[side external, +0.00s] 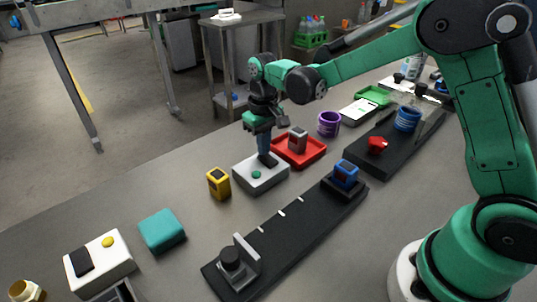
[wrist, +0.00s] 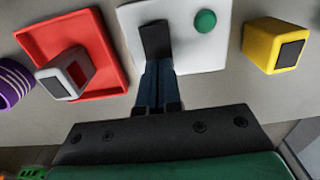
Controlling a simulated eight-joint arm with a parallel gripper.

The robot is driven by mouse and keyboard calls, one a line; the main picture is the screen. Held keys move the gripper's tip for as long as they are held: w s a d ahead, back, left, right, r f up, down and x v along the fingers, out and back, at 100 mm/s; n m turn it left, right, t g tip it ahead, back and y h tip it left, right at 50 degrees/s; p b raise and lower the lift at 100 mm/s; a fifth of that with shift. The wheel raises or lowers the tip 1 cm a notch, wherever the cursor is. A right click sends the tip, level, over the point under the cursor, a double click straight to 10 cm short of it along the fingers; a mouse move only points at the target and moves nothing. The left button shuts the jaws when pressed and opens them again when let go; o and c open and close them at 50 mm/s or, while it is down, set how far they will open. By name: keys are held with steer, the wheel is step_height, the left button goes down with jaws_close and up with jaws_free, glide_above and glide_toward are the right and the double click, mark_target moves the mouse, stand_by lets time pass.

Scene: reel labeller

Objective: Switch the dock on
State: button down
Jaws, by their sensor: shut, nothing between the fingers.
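A white box (side external: 262,182) with a green round dome (side external: 256,174) and a black rocker-like piece (side external: 269,160) stands mid-table. The wrist view also shows this box (wrist: 185,58), its green dome (wrist: 205,21) and the black piece (wrist: 155,38). My gripper (side external: 265,152) is shut and empty, pointing down over the black piece. In the wrist view the fingertips (wrist: 157,66) are right at its near end; I cannot tell if they touch. A second white box (side external: 100,262) with a yellow dome (side external: 107,242) and a black piece (side external: 82,261) stands front left. Which box is the dock is not marked.
A red tray (side external: 312,157) holding a grey block (side external: 298,139) is close beside the box. A yellow block (side external: 218,183) stands on its other side. A black rail (side external: 285,240) with a blue block (side external: 346,173) lies in front. A teal block (side external: 162,231) lies left.

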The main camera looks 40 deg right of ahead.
mark_target(266, 157)
steer(key=shift+f, duration=0.4)
steer(key=shift+r, duration=3.55)
steer(key=shift+s+r, duration=0.1)
steer(key=s+r+t, duration=0.2)
steer(key=s+t, duration=0.5)
steer(key=s, duration=0.5)
steer(key=shift+s+d+r, duration=0.2)
steer(key=shift+s+d, duration=0.05)
steer(key=shift+s, duration=0.15)
